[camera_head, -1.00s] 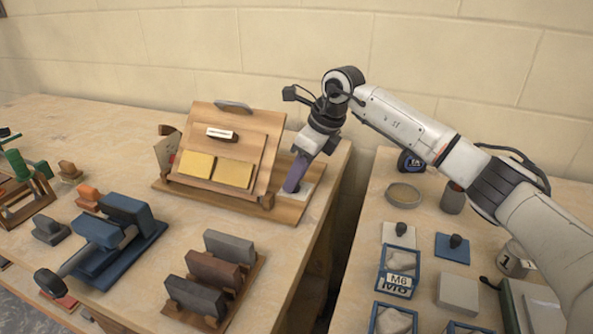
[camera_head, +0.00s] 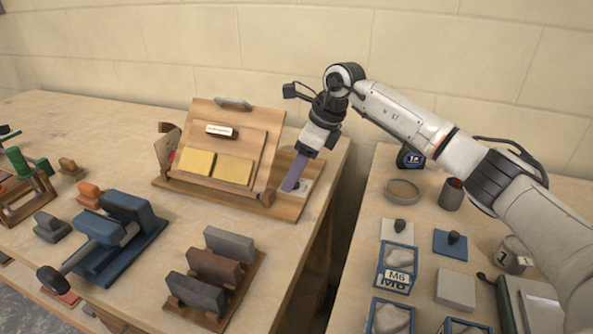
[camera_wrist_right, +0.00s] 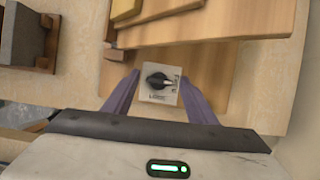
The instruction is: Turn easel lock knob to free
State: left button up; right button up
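The easel (camera_head: 222,155) is a wooden board tilted on a wooden base at the back of the left bench, with two yellow blocks on its ledge. The lock knob (camera_wrist_right: 158,81) is a small black pointer knob on a pale square plate (camera_wrist_right: 159,93) with lettering, partly readable as LOCK, on the base right of the board. My right gripper (camera_head: 291,187) points down over this plate. In the right wrist view its purple fingers (camera_wrist_right: 160,101) stand apart on either side of the plate, with nothing between them touching the knob. My left gripper is not seen.
A gap separates the left bench from the right bench, which holds blue-framed boxes (camera_head: 397,267), a tape measure (camera_head: 410,158) and cups.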

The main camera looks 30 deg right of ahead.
jog(key=v, duration=1)
jog(key=shift+r, duration=0.1)
dwell(0.4)
